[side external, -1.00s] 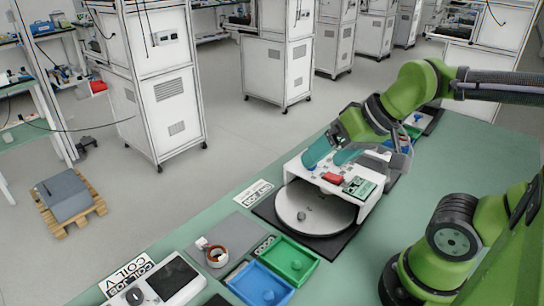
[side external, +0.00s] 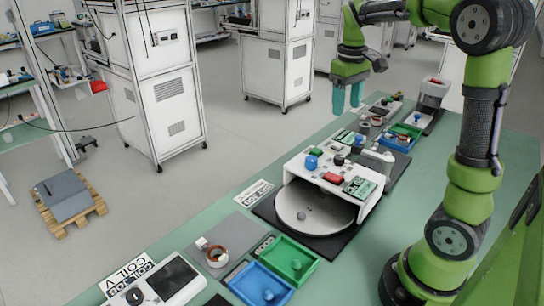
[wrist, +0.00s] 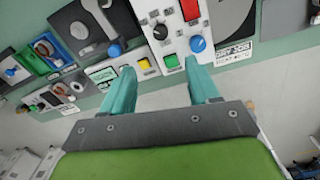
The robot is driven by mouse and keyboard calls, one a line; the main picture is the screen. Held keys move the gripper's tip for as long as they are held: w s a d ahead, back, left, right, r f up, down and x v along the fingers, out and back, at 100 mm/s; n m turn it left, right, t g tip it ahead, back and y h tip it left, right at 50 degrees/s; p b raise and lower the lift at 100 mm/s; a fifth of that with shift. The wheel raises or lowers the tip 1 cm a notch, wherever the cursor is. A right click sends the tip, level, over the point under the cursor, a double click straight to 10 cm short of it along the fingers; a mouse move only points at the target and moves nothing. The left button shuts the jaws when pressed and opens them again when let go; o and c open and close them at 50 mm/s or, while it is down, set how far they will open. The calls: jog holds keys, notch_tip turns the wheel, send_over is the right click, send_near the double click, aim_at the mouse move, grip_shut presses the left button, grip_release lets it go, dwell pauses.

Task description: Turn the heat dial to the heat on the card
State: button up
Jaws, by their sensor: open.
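The white oven-like unit (side external: 345,205) stands mid-bench with a control panel on top. A blue knob (side external: 311,162) sits at the panel's left end; the blue knob also shows in the wrist view (wrist: 198,44), with marks around it. My gripper (side external: 347,106) is open and empty, raised behind the panel, teal fingers pointing down, apart from the knobs.
A round grey plate (side external: 303,209) lies in front of the unit. Green (side external: 306,268) and blue (side external: 250,292) trays stand nearer. Air above the panel is clear.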

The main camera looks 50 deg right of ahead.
aim_at(340, 157)
jog(key=f, duration=1.6)
jog(key=shift+d, duration=0.2)
jog(key=c, duration=1)
